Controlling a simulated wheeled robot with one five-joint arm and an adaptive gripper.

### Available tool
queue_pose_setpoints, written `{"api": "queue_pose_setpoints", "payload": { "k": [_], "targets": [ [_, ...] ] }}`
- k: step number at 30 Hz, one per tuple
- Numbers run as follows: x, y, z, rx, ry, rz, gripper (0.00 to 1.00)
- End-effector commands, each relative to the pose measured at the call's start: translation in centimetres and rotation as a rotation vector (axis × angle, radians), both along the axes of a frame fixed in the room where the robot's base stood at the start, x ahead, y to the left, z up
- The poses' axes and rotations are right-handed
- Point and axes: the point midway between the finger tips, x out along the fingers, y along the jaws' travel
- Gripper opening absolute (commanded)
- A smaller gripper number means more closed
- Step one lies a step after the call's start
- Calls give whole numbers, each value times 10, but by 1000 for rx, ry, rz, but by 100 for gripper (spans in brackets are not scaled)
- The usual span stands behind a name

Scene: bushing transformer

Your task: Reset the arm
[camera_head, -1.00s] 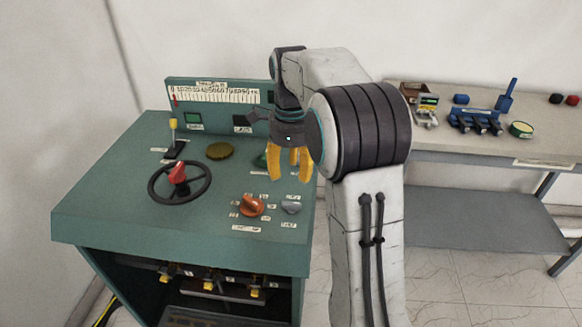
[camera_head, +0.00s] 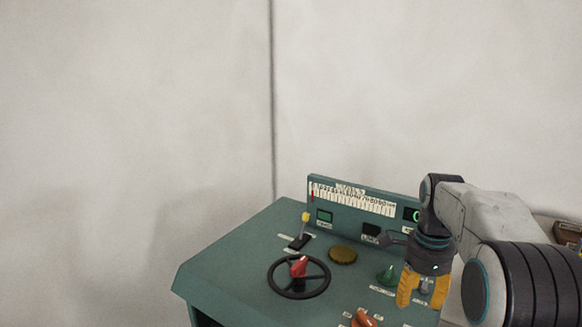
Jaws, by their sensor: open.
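My gripper (camera_head: 422,288) hangs at the lower right, pointing down over the right side of the green control console (camera_head: 235,262). Its yellow fingers are apart and nothing is held between them. My white and black arm reaches in from the right edge. The fingers overlap a grey knob in the picture and are just right of a green knob (camera_head: 388,274). I cannot tell whether they touch the panel.
The console carries a black handwheel with a red grip (camera_head: 299,268), a yellow-tipped lever (camera_head: 304,225), a brown round cap (camera_head: 343,254), an orange knob (camera_head: 363,318) and a scale panel (camera_head: 354,199). Bare wall fills the upper picture. A box edge (camera_head: 568,233) shows at the right.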

Motion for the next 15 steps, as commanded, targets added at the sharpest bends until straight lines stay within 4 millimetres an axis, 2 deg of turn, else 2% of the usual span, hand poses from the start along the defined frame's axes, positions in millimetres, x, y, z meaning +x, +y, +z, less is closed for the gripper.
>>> {"api": "queue_pose_setpoints", "payload": {
  "k": [4, 8, 11, 15],
  "targets": [
    [9, -2, -4, -27, -36, 323, 48],
    [4, -1, -23, -38, -22, 612, 48],
    [-9, 2, -44, -29, 9, 835, 48],
    [-42, 10, -65, -13, 37, 1149, 48]
  ]
}}
